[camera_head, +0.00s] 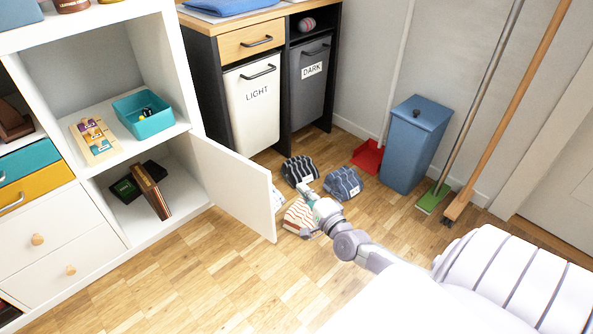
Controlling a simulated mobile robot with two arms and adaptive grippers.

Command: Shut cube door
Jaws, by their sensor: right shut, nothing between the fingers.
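The cube door (236,185) is a white panel hinged on the right side of the white shelf unit's lower cube. It stands wide open, jutting out over the floor. The open cube (185,186) holds a dark green box and a brown book. My right gripper (305,190) is shut and empty, just to the right of the door's free edge, in front of the striped bundles on the floor. I cannot tell whether it touches the door. My left gripper is not in view.
Striped bundles (343,183) lie on the floor behind my right gripper. A blue bin (412,150), a red dustpan (368,157) and leaning broom handles stand along the wall. A laundry cabinet (250,110) stands behind the door. The floor in front of the shelf is clear.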

